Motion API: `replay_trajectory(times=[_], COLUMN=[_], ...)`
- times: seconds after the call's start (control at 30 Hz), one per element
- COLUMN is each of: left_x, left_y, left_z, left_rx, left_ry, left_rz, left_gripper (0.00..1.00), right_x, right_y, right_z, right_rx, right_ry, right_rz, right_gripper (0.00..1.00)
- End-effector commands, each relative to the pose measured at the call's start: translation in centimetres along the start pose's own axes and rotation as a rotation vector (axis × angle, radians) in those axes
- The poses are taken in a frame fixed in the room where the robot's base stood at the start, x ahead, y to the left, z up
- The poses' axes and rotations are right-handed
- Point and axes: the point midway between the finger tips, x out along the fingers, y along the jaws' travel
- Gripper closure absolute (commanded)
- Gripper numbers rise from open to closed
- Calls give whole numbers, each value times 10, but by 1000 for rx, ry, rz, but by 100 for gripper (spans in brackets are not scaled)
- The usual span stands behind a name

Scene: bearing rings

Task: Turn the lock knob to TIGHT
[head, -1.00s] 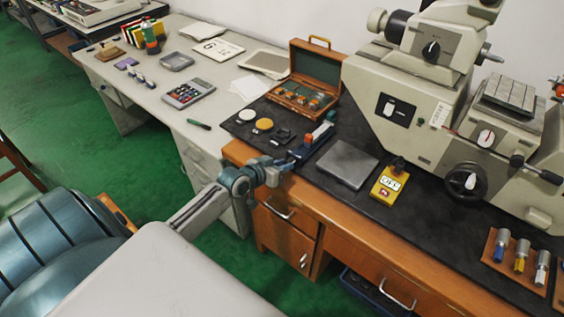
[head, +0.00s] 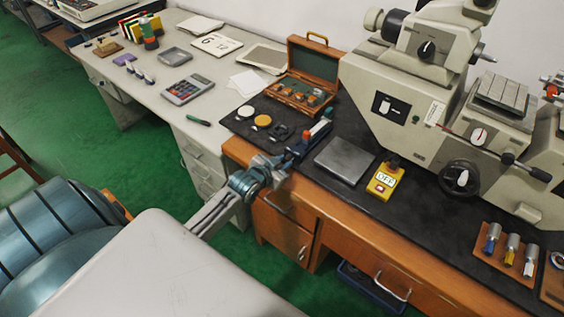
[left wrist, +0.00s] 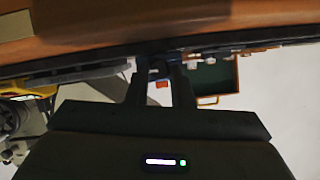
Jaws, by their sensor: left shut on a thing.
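A small blue fixture (head: 312,137) with a red part stands near the front edge of the black bench mat. My left gripper (head: 288,160) is at the fixture's near end, shut on what appears to be its lock knob, which the fingers mostly hide. In the left wrist view, the two dark fingers (left wrist: 161,78) close around a small dark blue part (left wrist: 156,66) below the bench edge, with a red bit just beyond. No TIGHT marking can be read. My right gripper is not in view.
A grey plate (head: 346,163) and a yellow box (head: 385,180) lie right of the fixture. An open wooden case (head: 311,75) stands behind it, and round discs (head: 262,121) lie to its left. The large beige machine (head: 400,110) fills the right. Drawers are below.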

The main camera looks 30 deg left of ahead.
Motion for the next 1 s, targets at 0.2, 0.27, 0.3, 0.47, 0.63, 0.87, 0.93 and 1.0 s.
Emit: replay_trajectory(times=[0.2,0.27,0.3,0.47,0.63,0.87,0.93,1.0], left_x=[0,0,0,0,-5,-42,-57,-70], left_y=[0,0,0,0,0,0,1,0], left_z=[0,0,0,0,1,3,2,3], left_rx=[1,1,1,0,0,5,5,7], left_ry=[0,0,0,0,0,-2,-1,-2], left_rz=[0,0,0,0,1,1,2,1], left_gripper=[100,70,70,70,70,70,70,70], right_x=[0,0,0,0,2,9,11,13], right_y=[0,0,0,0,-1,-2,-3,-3], right_z=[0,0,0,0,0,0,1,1], right_rx=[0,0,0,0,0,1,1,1], right_ry=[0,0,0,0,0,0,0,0], right_rz=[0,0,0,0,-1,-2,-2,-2], right_gripper=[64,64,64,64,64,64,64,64])
